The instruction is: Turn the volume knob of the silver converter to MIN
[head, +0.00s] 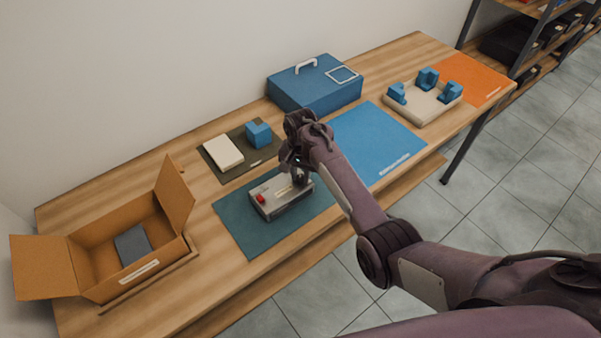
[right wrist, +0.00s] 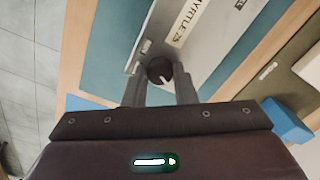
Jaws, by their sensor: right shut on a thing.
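The silver converter (head: 285,204) lies on a dark green mat (head: 237,225) on the wooden table. It has a red part at its left end. In the right wrist view its grey face (right wrist: 205,42) bears a label reading roughly "MYRTLE 25". The dark round knob (right wrist: 160,68) shows there with a pale pointer line; I cannot tell its exact setting. My right gripper (head: 300,180) reaches down onto the converter's right end. In the right wrist view the gripper (right wrist: 160,82) has a finger on each side of the knob and is shut on it. My left gripper is not in view.
An open cardboard box (head: 88,262) with a dark block stands at the left. A blue case (head: 312,88), a blue cube (head: 258,134) and a cream block (head: 222,151) are behind. A blue mat (head: 375,140) and a cream tray (head: 425,108) with blue blocks lie right.

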